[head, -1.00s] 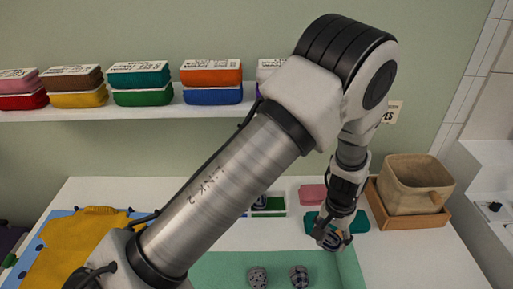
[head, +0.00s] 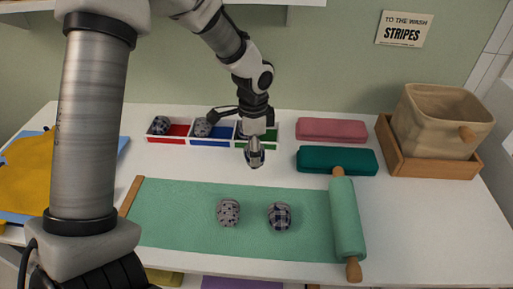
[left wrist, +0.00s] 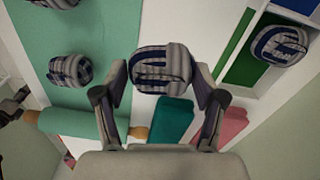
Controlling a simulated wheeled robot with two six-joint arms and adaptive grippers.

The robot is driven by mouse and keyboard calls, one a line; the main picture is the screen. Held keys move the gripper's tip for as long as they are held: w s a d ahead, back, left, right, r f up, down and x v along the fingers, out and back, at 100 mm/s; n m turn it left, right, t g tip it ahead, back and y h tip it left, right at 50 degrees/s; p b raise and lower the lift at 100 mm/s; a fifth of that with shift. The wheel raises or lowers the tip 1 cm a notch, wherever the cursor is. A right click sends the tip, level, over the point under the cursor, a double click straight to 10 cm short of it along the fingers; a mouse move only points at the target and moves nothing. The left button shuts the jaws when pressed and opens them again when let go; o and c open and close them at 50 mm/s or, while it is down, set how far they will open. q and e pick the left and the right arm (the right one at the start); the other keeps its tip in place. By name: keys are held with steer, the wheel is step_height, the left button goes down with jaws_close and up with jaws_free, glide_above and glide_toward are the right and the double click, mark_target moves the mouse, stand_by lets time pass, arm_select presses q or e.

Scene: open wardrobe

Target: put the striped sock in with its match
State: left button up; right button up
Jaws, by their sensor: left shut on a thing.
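My left gripper (head: 255,140) is shut on a grey and navy striped sock ball (head: 255,153), held above the white table just in front of the tray. The left wrist view shows this sock (left wrist: 163,72) between the fingertips. The tray (head: 170,142) has red, blue and green compartments. Another navy-striped sock (left wrist: 280,45) lies in the green compartment; my gripper mostly hides it in the head view. A speckled sock (head: 160,125) sits in the red compartment and another grey sock (head: 203,127) in the blue. A dark jointed part at the wrist view's left edge may be my right gripper.
A dotted sock (head: 229,212) and a checked sock (head: 279,216) lie on the green mat (head: 180,215), whose rolled end (head: 345,220) is at right. Pink (head: 331,129) and teal (head: 335,160) cloths lie right of the gripper. A beige bin (head: 435,120) stands in a wooden tray.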

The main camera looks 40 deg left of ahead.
arm_select(q)
steer(key=a+m, duration=0.1)
steer(key=a, duration=0.1)
steer(key=shift+a+f+m, duration=0.1)
steer(key=shift+a+m, duration=0.25)
steer(key=shift+m, duration=0.05)
steer(key=w+a, duration=0.1)
steer(key=w, duration=0.3)
steer(key=w+a+f+p, duration=0.1)
steer(key=w, duration=0.4)
steer(key=w+a+p, duration=0.1)
steer(key=w, duration=0.4)
steer(key=shift+w+f, duration=0.15)
steer(key=shift+w, duration=0.1)
steer(key=shift+f+p, duration=0.35)
steer(key=shift+f, duration=1.45)
arm_select(e)
steer(key=shift+r, duration=0.7)
arm_select(q)
steer(key=shift+f, duration=0.1)
steer(key=o, duration=1.2)
steer(key=shift+a, duration=0.1)
step_height(320, 180, up, 8)
steer(key=shift+f, duration=0.1)
arm_select(e)
steer(key=shift+f, duration=0.25)
arm_select(q)
steer(key=shift+w, duration=0.1)
